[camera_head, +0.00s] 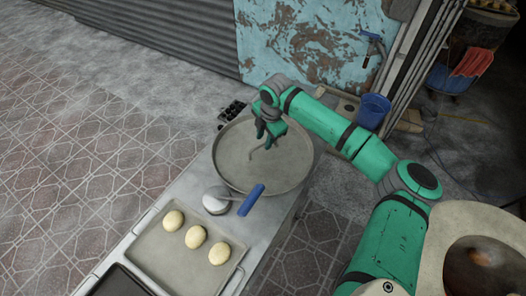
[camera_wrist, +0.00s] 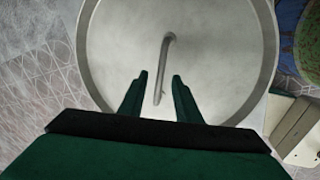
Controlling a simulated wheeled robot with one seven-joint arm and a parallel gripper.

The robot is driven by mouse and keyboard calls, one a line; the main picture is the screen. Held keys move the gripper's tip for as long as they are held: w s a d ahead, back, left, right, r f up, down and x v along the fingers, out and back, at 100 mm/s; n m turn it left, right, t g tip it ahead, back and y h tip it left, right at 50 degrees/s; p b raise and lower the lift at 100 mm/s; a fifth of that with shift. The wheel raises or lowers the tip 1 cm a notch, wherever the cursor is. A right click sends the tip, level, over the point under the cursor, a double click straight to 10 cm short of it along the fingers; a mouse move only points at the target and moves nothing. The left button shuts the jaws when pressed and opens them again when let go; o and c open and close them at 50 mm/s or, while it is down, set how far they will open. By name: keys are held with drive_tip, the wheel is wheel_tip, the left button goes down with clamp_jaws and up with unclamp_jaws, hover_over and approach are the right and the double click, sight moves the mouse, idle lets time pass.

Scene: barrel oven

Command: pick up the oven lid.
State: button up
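The oven lid (camera_head: 237,172) is a large round grey metal disc with a raised rim, lying on the near table's far end. Its thin bent handle (camera_wrist: 164,62) stands up near the middle of the lid. The lid (camera_wrist: 110,50) fills most of the wrist view. My gripper (camera_head: 262,132) is over the lid, close to the handle. In the wrist view my gripper (camera_wrist: 160,88) has its two fingers apart, with the lower end of the handle showing between them. Whether the fingers touch the handle cannot be told.
A tray (camera_head: 150,250) with several dough balls lies on the table (camera_head: 195,180) nearer me. A blue-handled tool (camera_head: 251,200) and a small round container (camera_head: 215,203) sit beside the lid. The oven opening (camera_head: 480,265) is at lower right. A blue bucket (camera_head: 373,111) stands behind my arm.

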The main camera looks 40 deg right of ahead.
sight(263, 144)
drive_tip(key=f, duration=0.2)
drive_tip(key=w+f, duration=0.1)
drive_tip(key=f, duration=0.1)
drive_tip(key=shift+f, duration=0.1)
drive_tip(key=shift+s, duration=0.1)
clamp_jaws()
idle(1.2)
